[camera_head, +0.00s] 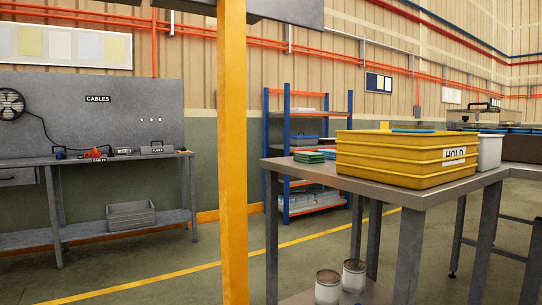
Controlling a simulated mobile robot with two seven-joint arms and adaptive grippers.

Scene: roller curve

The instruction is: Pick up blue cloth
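A flat blue item (328,154) lies on the grey table (398,191), partly hidden behind the yellow crate marked HOLD (400,160). A thin blue edge (412,131) also shows at the top of this crate. I cannot tell whether either one is the blue cloth. Neither of my grippers is in view.
A yellow post (232,160) stands close in front. A green stack (308,157) and a white bin (489,152) are on the table. Two cans (328,287) stand low beneath it. A CABLES workbench (95,160) is at left. The floor between is clear.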

